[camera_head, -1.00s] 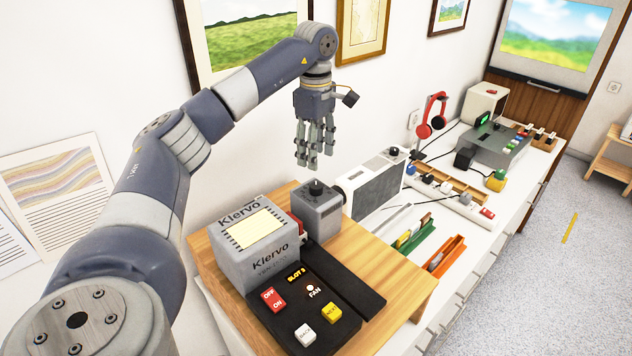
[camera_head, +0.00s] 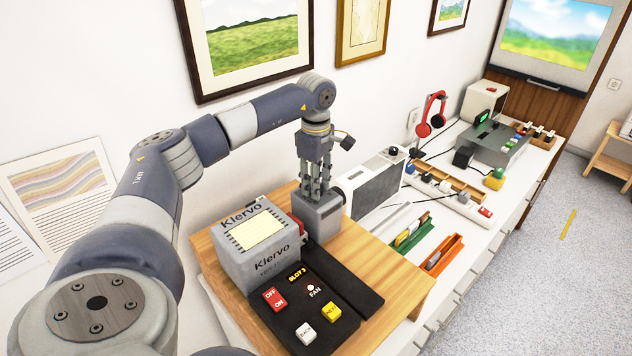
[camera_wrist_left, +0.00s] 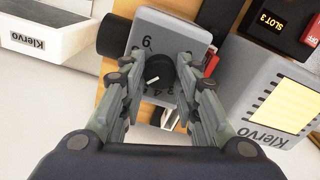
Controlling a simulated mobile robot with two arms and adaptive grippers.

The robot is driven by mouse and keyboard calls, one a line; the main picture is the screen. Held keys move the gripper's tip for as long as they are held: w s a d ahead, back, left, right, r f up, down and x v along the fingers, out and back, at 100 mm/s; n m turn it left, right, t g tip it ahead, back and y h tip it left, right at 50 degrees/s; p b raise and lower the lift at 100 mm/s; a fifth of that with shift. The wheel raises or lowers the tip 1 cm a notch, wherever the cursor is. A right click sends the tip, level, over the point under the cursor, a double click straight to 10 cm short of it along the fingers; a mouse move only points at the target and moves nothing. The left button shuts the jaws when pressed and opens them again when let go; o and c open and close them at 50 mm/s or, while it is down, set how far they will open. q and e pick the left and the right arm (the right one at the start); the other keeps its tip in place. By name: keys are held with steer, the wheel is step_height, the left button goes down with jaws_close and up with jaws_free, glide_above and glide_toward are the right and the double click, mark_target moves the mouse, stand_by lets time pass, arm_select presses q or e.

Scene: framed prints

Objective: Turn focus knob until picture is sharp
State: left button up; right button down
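The focus knob (camera_wrist_left: 158,73) is a round black dial with a white pointer line, on top of a grey lens box (camera_head: 322,222) marked with digits. My left gripper (camera_head: 316,190) points down over this box, fingers around the knob. In the left wrist view its fingers (camera_wrist_left: 160,62) stand apart on both sides of the knob, with narrow gaps visible. In the head view the fingers hide the knob. The projected picture (camera_head: 545,42), a green landscape with blue sky, looks blurry on the screen at the upper right. My right gripper is not in view.
A grey Klervo projector (camera_head: 258,250) stands beside the lens box, on a wooden board (camera_head: 392,290). A black control panel (camera_head: 325,318) with coloured buttons lies in front.

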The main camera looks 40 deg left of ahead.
arm_select(q)
steer(key=shift+c, duration=1.4)
steer(key=shift+n, duration=0.4)
steer(key=n, duration=0.4)
steer(key=shift+n, duration=2.5)
steer(key=shift+r, duration=0.1)
steer(key=o, duration=1.1)
steer(key=shift+c, duration=0.2)
